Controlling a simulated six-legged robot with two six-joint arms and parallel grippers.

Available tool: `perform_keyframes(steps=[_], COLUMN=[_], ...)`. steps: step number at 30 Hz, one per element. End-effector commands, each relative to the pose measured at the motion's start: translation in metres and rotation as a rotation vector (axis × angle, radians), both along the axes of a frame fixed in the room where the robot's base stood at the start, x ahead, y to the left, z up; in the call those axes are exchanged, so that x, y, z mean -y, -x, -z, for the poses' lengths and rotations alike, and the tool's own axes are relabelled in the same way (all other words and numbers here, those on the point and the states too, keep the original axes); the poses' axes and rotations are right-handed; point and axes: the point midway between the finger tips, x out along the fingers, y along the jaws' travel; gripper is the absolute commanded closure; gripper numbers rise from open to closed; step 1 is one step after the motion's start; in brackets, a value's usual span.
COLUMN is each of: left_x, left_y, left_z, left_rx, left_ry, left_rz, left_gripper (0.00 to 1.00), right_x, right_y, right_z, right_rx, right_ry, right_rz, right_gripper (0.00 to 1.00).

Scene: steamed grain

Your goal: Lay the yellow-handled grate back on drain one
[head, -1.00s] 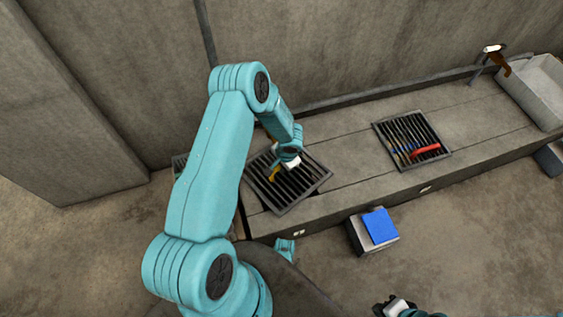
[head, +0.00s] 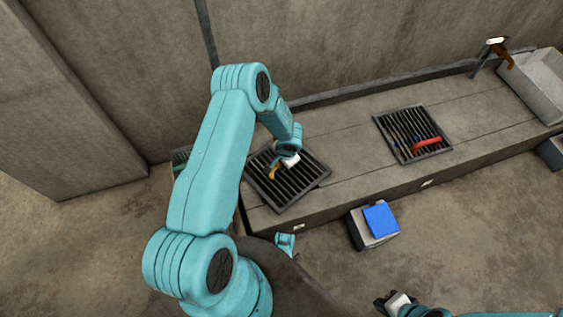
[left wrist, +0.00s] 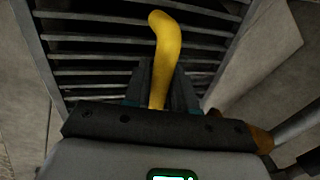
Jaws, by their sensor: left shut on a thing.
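The dark barred grate (head: 295,188) with the yellow handle (head: 273,172) is at the left end of the concrete ledge. My left gripper (head: 279,165) is shut on the yellow handle, which also stands between the fingers in the left wrist view (left wrist: 165,55). The grate's bars (left wrist: 100,56) fill the top of that view. A dark edge shows past the grate's right corner, so it looks slightly off the opening beneath. Drain one is mostly hidden under the grate; I cannot tell whether they touch. My right gripper (head: 391,302) is low at the bottom edge, its jaws unclear.
A second grate (head: 413,134) with a red handle (head: 427,144) lies further right on the ledge (head: 345,150). A grey box with a blue top (head: 380,223) stands on the floor in front. A stone basin (head: 540,85) is at the far right. The ledge between the grates is clear.

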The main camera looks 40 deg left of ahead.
Motion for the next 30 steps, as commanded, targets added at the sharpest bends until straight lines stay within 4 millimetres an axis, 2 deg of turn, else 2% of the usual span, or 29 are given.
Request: perform_keyframes(steps=[1, 2, 3, 4, 12, 16, 20, 30], left_x=[0.0, 0.0, 0.0, 0.0, 0.0, 0.002, 0.006, 0.024], left_y=[-0.001, -0.001, -0.001, -0.001, 0.001, 0.0, 0.0, 0.001], left_z=[0.001, 0.0, -0.001, 0.0, 0.001, -0.01, -0.038, -0.125], left_rx=[0.002, 0.002, 0.002, 0.001, -0.001, 0.001, 0.002, 0.003], left_ry=[-0.001, -0.002, -0.001, -0.001, 0.001, 0.0, -0.001, -0.002], left_rz=[0.0, 0.0, 0.0, 0.0, 0.0, 0.001, 0.0, 0.002], left_gripper=[1.0, 0.65, 0.52, 0.45, 0.45, 0.45, 0.45, 0.45], right_x=[0.0, 0.0, 0.0, 0.0, 0.0, 0.0, -0.002, -0.006], right_y=[0.0, 0.0, 0.0, 0.0, 0.0, 0.0, 0.002, 0.006], right_z=[0.002, 0.001, 0.0, 0.0, 0.001, -0.004, -0.014, -0.039], right_rx=[0.0, 0.0, 0.0, 0.0, 0.0, -0.001, -0.003, -0.011], right_ry=[0.0, 0.0, 0.0, 0.0, 0.0, 0.0, -0.002, -0.004], right_rz=[0.0, 0.0, 0.0, 0.0, 0.0, 0.0, -0.008, -0.024], right_gripper=[1.0, 1.0, 1.0, 1.0, 1.0, 1.0, 1.0, 1.0])
